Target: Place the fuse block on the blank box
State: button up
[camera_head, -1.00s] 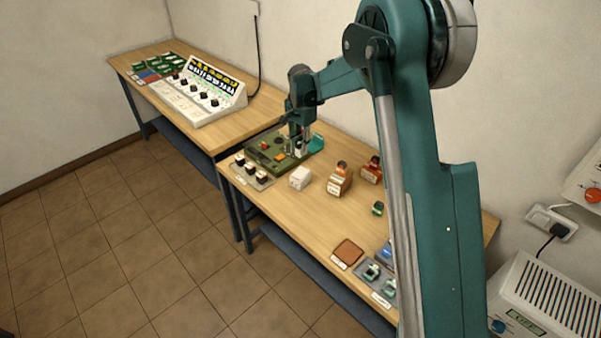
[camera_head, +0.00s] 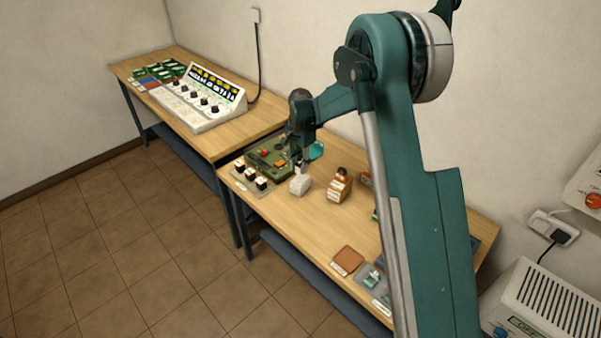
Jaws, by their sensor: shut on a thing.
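The blank box (camera_head: 300,186) is a small white box on the near table, just right of the green panel. My gripper (camera_head: 302,164) points down right above it. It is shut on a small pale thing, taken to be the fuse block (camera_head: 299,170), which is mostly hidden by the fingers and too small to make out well. The held block is close over the top of the white box; I cannot tell whether they touch.
A green panel (camera_head: 262,153) with red and orange parts lies behind left. A tray of black-and-white knobs (camera_head: 241,184) is at left. A brown-and-white box (camera_head: 338,190) stands right of the white box. A brown pad (camera_head: 347,261) lies nearer the front edge.

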aim_at(300, 161)
jog(key=shift+f, duration=1.8)
jog(key=shift+f, duration=0.2)
jog(key=o, duration=0.9)
jog(key=shift+r, duration=0.1)
notch_tip(300, 161, up, 12)
jog(key=shift+r, duration=0.1)
jog(key=shift+r, duration=0.1)
